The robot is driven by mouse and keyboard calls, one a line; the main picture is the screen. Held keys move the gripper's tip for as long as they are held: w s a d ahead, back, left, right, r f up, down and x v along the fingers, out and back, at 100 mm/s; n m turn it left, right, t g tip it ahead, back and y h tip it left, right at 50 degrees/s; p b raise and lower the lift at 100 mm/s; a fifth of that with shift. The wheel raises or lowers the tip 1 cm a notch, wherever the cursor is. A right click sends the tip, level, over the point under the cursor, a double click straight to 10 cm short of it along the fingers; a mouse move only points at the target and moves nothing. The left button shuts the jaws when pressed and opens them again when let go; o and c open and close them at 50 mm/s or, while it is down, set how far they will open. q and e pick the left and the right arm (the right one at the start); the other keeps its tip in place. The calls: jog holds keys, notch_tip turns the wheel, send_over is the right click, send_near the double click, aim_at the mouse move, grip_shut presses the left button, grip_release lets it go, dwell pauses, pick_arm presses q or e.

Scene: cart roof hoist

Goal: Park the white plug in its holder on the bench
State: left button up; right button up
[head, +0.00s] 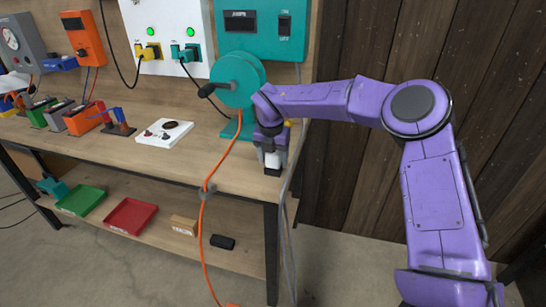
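My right gripper (272,168) points down at the right end of the wooden bench (215,170), just right of the teal reel's foot. A small pale part shows at its fingers, with a dark part below it. I cannot tell whether the pale part is the white plug or part of the gripper, nor whether the fingers are open. A grey cable (284,215) hangs beside the gripper, over the bench's right edge. I cannot make out the plug's holder; the hand may hide it. My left gripper is not in view.
A teal reel (235,80) with an orange cord (215,170) stands behind the gripper. A white plate (164,133) with dark round parts lies left on the bench. A white panel (168,35) holds yellow and teal plugs. Green (81,200) and red (130,216) trays sit below.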

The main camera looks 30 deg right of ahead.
jog(key=shift+o, duration=0.6)
jog(key=shift+r, duration=0.1)
jog(key=shift+r, duration=0.4)
notch_tip(320, 180, up, 10)
jog(key=s+a+b, duration=0.1)
jog(key=shift+a+f, duration=0.15)
jog(key=shift+f, duration=0.1)
